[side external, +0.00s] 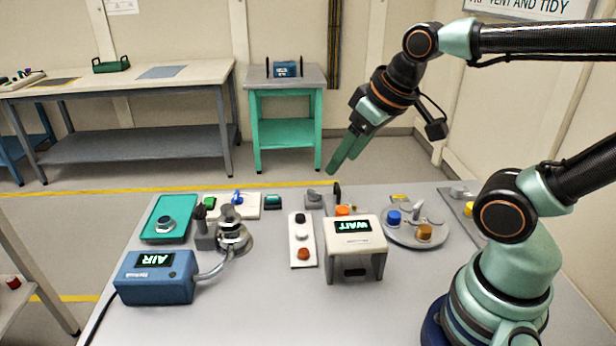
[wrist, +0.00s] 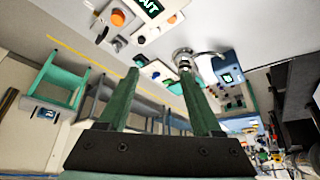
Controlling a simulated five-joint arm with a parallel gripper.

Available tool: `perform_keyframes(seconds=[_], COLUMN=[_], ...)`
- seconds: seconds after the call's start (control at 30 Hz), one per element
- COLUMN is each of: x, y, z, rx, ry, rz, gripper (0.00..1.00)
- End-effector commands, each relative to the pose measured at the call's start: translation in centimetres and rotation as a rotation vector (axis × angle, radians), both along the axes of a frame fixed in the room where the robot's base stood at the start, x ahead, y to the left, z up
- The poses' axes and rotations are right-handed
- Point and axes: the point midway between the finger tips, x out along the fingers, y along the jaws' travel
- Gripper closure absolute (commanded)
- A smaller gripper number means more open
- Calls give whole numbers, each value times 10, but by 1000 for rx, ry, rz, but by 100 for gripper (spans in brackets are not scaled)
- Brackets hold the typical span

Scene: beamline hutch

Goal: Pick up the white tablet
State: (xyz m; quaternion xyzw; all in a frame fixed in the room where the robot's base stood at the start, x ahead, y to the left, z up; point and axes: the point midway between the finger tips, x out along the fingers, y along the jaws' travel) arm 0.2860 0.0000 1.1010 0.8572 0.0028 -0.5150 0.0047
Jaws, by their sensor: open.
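My gripper (side external: 345,160) is raised above the far edge of the grey table in the side view, with its green fingers pointing down and left. In the wrist view my gripper (wrist: 160,70) shows two green fingers spread apart with nothing between them. I cannot single out a white tablet for certain. My gripper is well above and beyond this strip, touching nothing.
A white box reading WAIT (side external: 357,245) stands right of the strip. A round plate (side external: 412,243) carries blue and orange pieces. A blue box reading AIR (side external: 155,280) and a teal tray (side external: 150,230) are at left. The front middle of the table is clear.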

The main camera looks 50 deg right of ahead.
Motion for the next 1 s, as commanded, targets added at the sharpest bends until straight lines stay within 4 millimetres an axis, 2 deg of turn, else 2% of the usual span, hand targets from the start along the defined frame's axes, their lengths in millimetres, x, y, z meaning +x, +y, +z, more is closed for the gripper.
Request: perform_keyframes(seconds=[0.17, 0.47, 0.8, 1.0], x=[13, 61, 110, 122], y=[-1, -4, -8, -9], z=[-3, -28, -87, -113], rx=[-64, -234, -328, -340], ry=[57, 226, 372, 402], rz=[128, 592, 1144, 1333], gripper=[34, 34, 34, 34])
